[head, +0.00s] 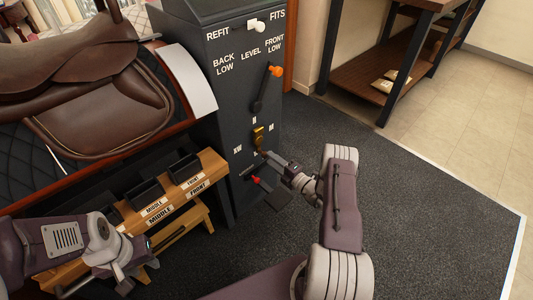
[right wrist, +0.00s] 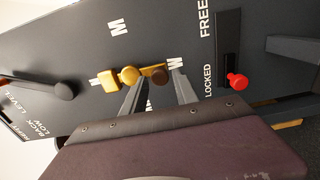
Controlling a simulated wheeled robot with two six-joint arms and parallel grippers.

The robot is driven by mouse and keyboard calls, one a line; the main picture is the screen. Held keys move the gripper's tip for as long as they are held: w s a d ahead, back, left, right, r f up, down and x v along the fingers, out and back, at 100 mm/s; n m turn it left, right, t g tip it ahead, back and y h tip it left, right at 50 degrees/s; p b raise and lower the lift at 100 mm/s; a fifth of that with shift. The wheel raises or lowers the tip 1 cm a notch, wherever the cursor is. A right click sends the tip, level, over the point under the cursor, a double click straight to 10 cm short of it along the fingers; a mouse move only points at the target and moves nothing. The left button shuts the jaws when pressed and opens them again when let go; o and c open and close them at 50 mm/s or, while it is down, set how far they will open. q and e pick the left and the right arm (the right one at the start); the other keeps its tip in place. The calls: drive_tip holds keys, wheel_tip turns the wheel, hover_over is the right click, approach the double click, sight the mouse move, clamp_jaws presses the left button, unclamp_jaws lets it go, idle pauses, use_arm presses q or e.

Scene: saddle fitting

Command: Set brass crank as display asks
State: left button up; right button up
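The brass crank (head: 258,134) sits on the front of the dark control cabinet. In the right wrist view its gold block (right wrist: 108,80) lies on the side of the top letter, and its dark brown knob (right wrist: 160,75) lies on the side of the W. My right gripper (head: 262,154) is at the crank's lower end. In the right wrist view its two grey fingers (right wrist: 158,84) are apart, with the knob between their tips; contact is unclear. My left gripper (head: 130,268) is low at the left, in front of the wooden rack; its opening is unclear. No display screen is readable.
The red knob (right wrist: 237,80) stands at LOCKED. An orange-knobbed lever (head: 276,71) points toward FRONT LOW. A white switch (head: 256,26) is between REFIT and FITS. A saddle (head: 105,95) and a wooden rack with dark blocks (head: 213,165) stand left. Carpet at right is clear.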

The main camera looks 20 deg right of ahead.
drive_tip(key=p+v, duration=0.1)
drive_tip(key=v, duration=0.4)
